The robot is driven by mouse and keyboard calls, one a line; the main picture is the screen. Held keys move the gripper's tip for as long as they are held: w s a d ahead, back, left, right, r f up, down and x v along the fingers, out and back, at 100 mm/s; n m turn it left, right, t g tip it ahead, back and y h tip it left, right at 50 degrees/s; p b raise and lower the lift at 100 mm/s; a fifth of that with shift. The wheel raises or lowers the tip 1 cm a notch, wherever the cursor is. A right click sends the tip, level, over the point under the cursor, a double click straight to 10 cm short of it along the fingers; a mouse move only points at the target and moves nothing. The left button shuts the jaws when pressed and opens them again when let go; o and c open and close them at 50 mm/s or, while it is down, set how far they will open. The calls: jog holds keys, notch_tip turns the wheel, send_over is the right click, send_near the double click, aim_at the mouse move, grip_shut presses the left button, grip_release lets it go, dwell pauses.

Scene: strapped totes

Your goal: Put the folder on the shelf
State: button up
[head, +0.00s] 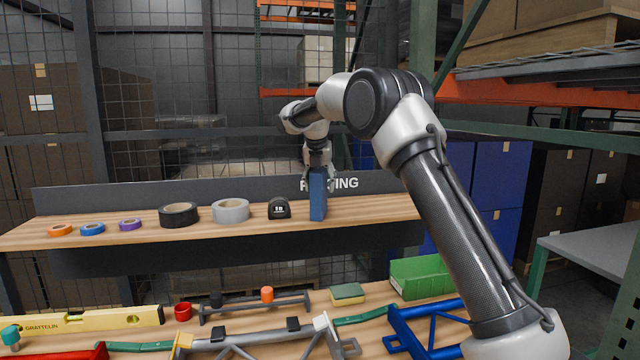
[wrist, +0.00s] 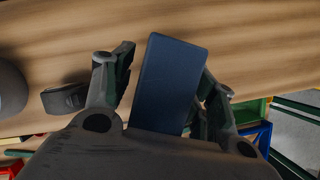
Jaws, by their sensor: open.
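The blue folder (head: 318,197) stands upright on the wooden shelf (head: 375,210), to the right of a black tape measure. It also shows in the wrist view (wrist: 172,75) as a dark blue block. My gripper (head: 318,168) is right above the folder, pointing down, with its fingers around the folder's upper part. In the wrist view the open fingers are on either side of the folder, with a gap on the left. The right finger is partly hidden behind the folder, so I cannot tell whether it touches.
On the shelf left of the folder are the tape measure (head: 279,208), a grey tape roll (head: 231,211), a black roll (head: 179,214) and small coloured rolls. The shelf's right end is clear. Below, a workbench holds a yellow level (head: 85,323), a green bin (head: 424,277) and tools.

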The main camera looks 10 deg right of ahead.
jog(key=v, duration=1.1)
jog(key=shift+r, duration=0.3)
jog(key=shift+s+r, duration=0.2)
jog(key=shift+r, duration=0.05)
jog(key=shift+s+d+r, duration=0.1)
jog(key=s+d+r+m, duration=0.1)
jog(key=s+d+m, duration=0.4)
jog(key=s, duration=0.4)
jog(key=s+d+m+y, duration=0.1)
jog(key=s+d+m, duration=0.2)
jog(key=s+m, duration=0.45)
jog(key=s+d+r+m, duration=0.1)
jog(key=s+d+m, duration=0.3)
jog(key=s, duration=0.6)
jog(key=s+d+f+m, duration=0.1)
jog(key=s+f+m, duration=0.6)
jog(key=s, duration=0.4)
jog(key=s+d+f+m, duration=0.2)
jog(key=s+f+m, duration=0.5)
jog(key=s, duration=0.5)
jog(key=shift+s+d+f+m+y, duration=0.15)
jog(key=shift+s+d+m+y, duration=0.1)
jog(key=shift+m+y, duration=0.2)
